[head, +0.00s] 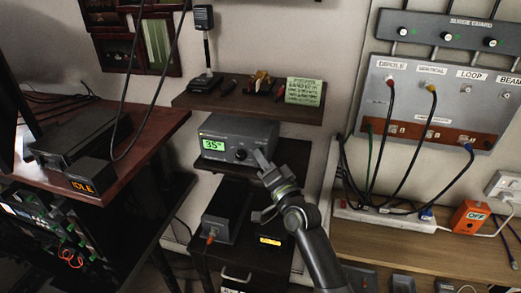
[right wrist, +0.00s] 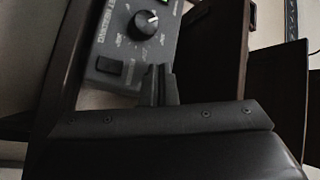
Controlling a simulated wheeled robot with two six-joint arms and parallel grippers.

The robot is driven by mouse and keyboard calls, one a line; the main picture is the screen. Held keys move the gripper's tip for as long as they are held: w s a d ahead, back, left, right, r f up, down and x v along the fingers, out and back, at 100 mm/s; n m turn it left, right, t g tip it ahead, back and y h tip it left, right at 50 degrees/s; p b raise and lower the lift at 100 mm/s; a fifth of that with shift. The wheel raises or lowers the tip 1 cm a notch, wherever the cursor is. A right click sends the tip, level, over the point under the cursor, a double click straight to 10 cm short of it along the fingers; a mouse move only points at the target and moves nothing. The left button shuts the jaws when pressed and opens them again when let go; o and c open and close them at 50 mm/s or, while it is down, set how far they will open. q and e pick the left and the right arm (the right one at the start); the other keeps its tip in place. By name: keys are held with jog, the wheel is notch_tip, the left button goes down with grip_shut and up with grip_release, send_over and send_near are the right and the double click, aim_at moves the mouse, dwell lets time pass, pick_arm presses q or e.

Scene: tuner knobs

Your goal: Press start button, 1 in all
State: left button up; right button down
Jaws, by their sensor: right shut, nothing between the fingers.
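The grey tuner box (head: 222,136) stands on the middle shelf in the head view, with a green display (head: 214,145) reading about 35. Its dial knob (head: 240,154) shows just left of my right gripper (head: 260,156). The right gripper is shut and empty, its tips at the right part of the box front. In the right wrist view the closed fingers (right wrist: 159,82) reach the panel's edge near a black rectangular button (right wrist: 108,66) and the dial knob (right wrist: 146,22). I cannot tell whether they touch the panel, or which button is start. My left gripper is not in view.
A wall panel (head: 376,98) with cables hangs at the right, above a power strip (head: 385,215) and an orange box reading OFF (head: 469,217). A box reading IDLE (head: 91,176) sits on the left desk. A shelf (head: 250,104) overhangs the tuner.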

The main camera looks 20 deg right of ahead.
jog(key=shift+s+a, duration=0.2)
jog(key=shift+s, duration=0.1)
jog(key=shift+s+a+b, duration=0.25)
jog(key=shift+s+a, duration=0.45)
jog(key=shift+s, duration=0.35)
jog(key=shift+s+a+b, duration=0.2)
jog(key=shift+s+a, duration=0.5)
jog(key=shift+s, duration=0.35)
